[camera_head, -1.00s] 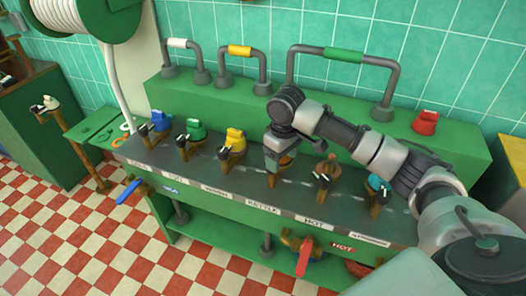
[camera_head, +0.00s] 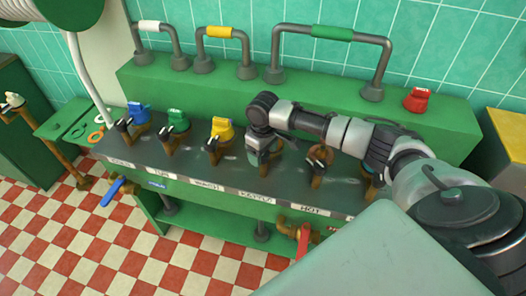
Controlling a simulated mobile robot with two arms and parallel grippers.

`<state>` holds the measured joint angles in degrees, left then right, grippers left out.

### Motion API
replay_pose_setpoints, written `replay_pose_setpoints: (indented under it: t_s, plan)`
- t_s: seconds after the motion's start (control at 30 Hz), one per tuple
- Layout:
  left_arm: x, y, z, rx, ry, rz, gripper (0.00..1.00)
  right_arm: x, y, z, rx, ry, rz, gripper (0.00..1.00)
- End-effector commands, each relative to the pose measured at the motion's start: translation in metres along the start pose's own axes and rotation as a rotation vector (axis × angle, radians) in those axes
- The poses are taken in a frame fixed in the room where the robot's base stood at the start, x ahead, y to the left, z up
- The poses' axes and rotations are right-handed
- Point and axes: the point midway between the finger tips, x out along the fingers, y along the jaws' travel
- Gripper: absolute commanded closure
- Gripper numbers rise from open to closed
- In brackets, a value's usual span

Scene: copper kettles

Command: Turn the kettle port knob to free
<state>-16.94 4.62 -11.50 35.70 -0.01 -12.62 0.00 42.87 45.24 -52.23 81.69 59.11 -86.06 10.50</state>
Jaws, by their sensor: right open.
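The green bench carries a dark top with a row of port knobs and a label strip. The KETTLE label (camera_head: 254,196) sits on the front edge. Above it is the brown kettle port knob (camera_head: 273,152), mostly hidden behind my right gripper (camera_head: 262,156). That gripper is open and points down at the knob; I cannot tell whether its fingers touch it or stand around it. The knob's setting cannot be read. My left gripper is not in view.
Left of it stand yellow (camera_head: 222,128), green (camera_head: 178,120) and blue (camera_head: 138,112) knobs. A brown knob (camera_head: 319,156) is close on the right, above HOT. Pipes with white, yellow and green sleeves rise behind. A red knob (camera_head: 417,99) sits on the back ledge.

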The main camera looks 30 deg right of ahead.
Motion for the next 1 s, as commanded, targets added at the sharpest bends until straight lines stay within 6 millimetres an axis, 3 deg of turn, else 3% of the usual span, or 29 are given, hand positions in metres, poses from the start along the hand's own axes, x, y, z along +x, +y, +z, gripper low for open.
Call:
replay_pose_setpoints:
  t_s: [0.1,0.33,0.67,1.0]
  plan:
    - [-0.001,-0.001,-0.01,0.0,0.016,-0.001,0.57,0.005,0.0,0.0,0.0,0.0,0.0,0.31]
    - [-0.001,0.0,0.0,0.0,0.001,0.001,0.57,0.005,0.0,0.0,0.0,0.0,0.0,0.31]
    - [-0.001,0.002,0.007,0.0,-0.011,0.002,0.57,0.005,0.0,0.0,0.0,0.0,0.0,0.8]
    - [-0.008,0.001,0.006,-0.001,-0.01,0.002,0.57,0.003,-0.001,0.0,-0.051,0.0,-0.001,0.8]
